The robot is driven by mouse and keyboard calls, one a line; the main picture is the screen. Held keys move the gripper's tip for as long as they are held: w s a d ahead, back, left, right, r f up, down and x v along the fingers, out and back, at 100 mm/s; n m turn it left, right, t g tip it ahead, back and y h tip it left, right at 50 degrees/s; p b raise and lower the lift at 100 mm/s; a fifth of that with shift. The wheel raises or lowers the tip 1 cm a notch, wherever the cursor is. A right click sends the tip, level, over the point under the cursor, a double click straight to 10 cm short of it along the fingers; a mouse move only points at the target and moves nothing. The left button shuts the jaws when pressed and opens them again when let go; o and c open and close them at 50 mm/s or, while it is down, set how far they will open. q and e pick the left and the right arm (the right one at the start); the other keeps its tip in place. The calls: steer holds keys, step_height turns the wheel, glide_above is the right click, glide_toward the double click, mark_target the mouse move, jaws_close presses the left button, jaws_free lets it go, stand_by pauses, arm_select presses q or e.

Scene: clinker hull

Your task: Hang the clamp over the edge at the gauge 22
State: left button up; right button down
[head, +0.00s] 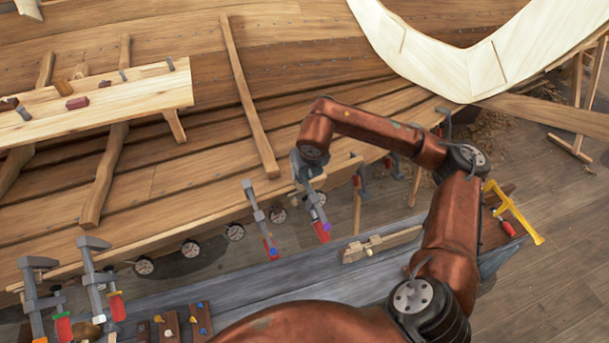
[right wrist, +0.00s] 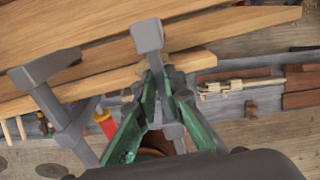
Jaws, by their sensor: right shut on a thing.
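My right gripper (head: 309,172) is shut on a grey bar clamp (head: 316,207) with a red and purple handle end, at the edge of the hull planking (head: 140,245). In the right wrist view, my gripper's green fingers (right wrist: 168,95) close around the clamp's bar, and its grey head (right wrist: 148,36) shows over the planks. I cannot tell whether the clamp touches the edge. My left gripper is not in view.
Another clamp (head: 256,214) hangs on the edge just left of the held one; it also shows in the right wrist view (right wrist: 48,98).

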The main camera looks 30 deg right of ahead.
steer(key=shift+s+f+b, duration=0.3)
steer(key=shift+s+b, duration=0.05)
steer(key=shift+s, duration=0.05)
stand_by(0.5)
steer(key=c, duration=2)
jaws_free()
steer(key=shift+r, duration=0.15)
steer(key=shift+c, duration=0.2)
steer(key=shift+o, duration=0.5)
steer(key=v, duration=1.2)
